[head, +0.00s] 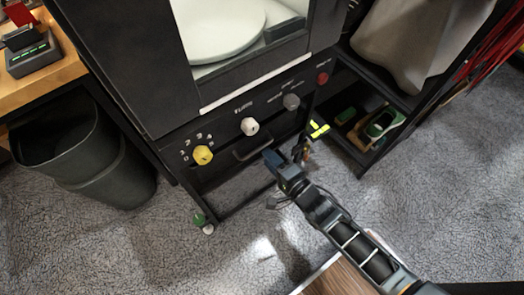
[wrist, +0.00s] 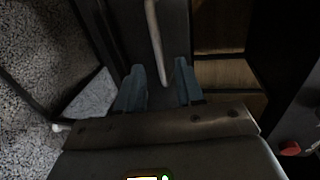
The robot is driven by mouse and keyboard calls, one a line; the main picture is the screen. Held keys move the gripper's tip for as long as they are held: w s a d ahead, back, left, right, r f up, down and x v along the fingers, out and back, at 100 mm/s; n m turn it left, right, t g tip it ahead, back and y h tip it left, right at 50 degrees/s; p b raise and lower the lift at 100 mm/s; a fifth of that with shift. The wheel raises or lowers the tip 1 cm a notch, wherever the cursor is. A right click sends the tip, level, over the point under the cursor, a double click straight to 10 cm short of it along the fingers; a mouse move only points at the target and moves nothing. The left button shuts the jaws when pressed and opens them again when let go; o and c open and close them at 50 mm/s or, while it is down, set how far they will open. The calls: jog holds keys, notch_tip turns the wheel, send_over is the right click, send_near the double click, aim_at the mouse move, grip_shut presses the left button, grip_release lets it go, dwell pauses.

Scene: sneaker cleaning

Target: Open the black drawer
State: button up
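The black drawer (head: 228,166) is in the lower front of the dark cabinet, below a row of knobs. Its dark curved handle (head: 246,151) shows just left of my gripper (head: 279,160) in the head view. In the wrist view a pale bar, which looks like the handle (wrist: 156,45), runs down from the top edge toward the gap between the fingers. My gripper (wrist: 159,80) is open, with two blue-grey fingers apart and nothing clasped between them. Whether a finger touches the handle cannot be told. The drawer front looks flush with the cabinet.
Yellow (head: 202,155), white (head: 250,126) and grey (head: 291,101) knobs and a red button (head: 322,78) line the panel. A black bin (head: 66,140) stands at left. A low shelf holding shoes (head: 384,122) is at right. Grey carpet (head: 160,235) is open in front.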

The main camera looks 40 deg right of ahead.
jog(key=x, duration=0.4)
jog(key=shift+w+f+b, duration=0.1)
jog(key=shift+w+b, duration=0.2)
jog(key=shift+b, duration=0.05)
grip_shut()
dwell(0.4)
